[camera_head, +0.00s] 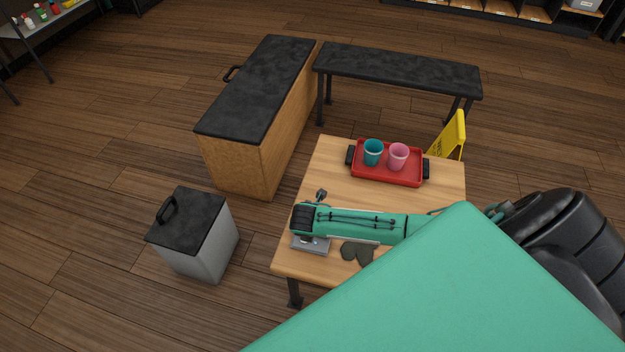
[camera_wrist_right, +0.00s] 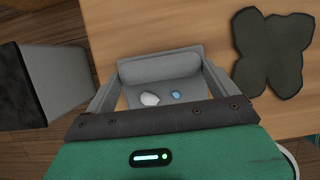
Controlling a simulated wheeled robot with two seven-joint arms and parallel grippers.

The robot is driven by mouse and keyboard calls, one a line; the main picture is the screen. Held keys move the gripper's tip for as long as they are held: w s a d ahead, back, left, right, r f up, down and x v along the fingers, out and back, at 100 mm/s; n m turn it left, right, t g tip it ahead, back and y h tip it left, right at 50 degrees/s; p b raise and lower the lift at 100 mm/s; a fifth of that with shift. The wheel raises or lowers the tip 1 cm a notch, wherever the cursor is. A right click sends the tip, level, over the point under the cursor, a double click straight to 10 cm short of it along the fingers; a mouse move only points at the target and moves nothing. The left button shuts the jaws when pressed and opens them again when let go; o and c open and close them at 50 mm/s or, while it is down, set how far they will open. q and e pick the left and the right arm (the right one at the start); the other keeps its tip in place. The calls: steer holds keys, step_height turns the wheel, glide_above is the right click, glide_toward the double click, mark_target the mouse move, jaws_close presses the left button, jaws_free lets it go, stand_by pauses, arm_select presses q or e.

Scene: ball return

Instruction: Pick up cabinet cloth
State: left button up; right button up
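A dark grey-green cloth (camera_head: 357,251) lies flat and irregular on the wooden table (camera_head: 330,170), near its front edge. The cloth also shows in the right wrist view (camera_wrist_right: 272,52), to the right of my right gripper (camera_wrist_right: 160,75). My right gripper hangs over the table's front left, beside the cloth and apart from it. Its two grey fingers are spread open. A small grey tray (camera_head: 311,246) is below and between them, with a white lump (camera_wrist_right: 150,99) and a blue lump (camera_wrist_right: 176,94) in it. I cannot tell whether the fingers touch the tray. My left gripper is not in view.
A red tray (camera_head: 387,179) with a teal cup (camera_head: 373,152) and a pink cup (camera_head: 398,157) stands at the table's back. A lidded grey bin (camera_head: 205,248) and a black-topped cabinet (camera_head: 262,85) stand left. A yellow sign (camera_head: 452,136) and a dark bench (camera_head: 398,71) are behind.

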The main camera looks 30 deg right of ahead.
steer(key=shift+r, duration=0.45)
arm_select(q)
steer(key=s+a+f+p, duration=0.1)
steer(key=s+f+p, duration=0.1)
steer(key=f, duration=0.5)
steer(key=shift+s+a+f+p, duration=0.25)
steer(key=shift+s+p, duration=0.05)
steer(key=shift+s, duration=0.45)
arm_select(e)
step_height(320, 180, up, 19)
steer(key=shift+o, duration=0.4)
